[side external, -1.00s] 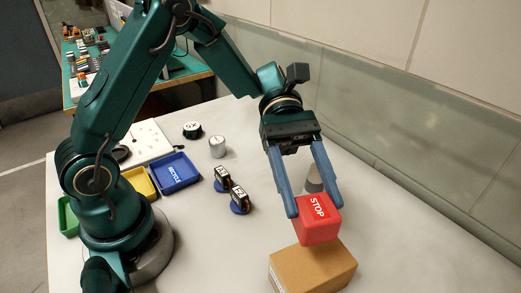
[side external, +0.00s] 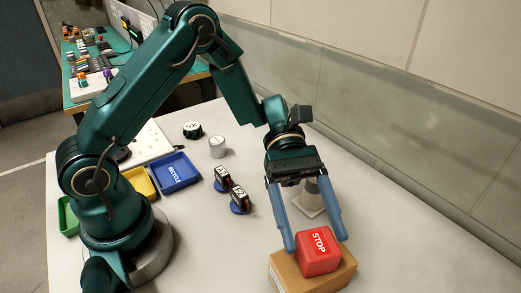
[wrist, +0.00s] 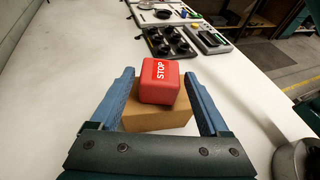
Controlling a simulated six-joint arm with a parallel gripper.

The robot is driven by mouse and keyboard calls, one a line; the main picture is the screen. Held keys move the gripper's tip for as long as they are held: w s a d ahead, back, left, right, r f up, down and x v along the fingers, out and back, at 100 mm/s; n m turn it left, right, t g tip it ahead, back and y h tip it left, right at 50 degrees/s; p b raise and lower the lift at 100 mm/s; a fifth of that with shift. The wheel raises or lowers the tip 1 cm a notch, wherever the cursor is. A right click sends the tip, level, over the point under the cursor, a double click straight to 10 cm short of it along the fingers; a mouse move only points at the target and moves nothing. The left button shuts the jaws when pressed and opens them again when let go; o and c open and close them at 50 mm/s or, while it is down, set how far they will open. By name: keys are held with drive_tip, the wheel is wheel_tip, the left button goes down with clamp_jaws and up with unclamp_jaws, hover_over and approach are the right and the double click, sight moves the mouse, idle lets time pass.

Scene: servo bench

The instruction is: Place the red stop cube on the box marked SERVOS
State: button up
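The red stop cube (side external: 319,265) rests on top of the brown cardboard box (side external: 288,277), its STOP label facing up. In the wrist view the cube (wrist: 160,92) sits on the box (wrist: 150,120), turned slightly relative to it. A white label edge shows low on the box in the side view, but its text is not readable. My gripper (side external: 317,246) is open around the cube, one finger on each side. In the wrist view narrow gaps show between the fingers (wrist: 158,76) and the cube.
A grey cone-like object on a pale square base (side external: 309,203) stands behind my gripper. Two servos on blue discs (side external: 231,190), a grey cylinder (side external: 217,148), and a blue RECYCLE tray (side external: 175,171) lie to the left. The table at right is clear.

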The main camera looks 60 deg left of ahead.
drive_tip(key=shift+r, duration=0.1)
drive_tip(key=shift+r, duration=0.15)
drive_tip(key=v, duration=1)
drive_tip(key=s+a+r+m+t+y, duration=0.2)
drive_tip(key=s+a+m+t+y, duration=0.5)
drive_tip(key=s+m+t+y, duration=0.3)
drive_tip(key=m+y, duration=0.3)
drive_tip(key=shift+s+r+m+t, duration=0.35)
drive_tip(key=shift+m+t, duration=0.05)
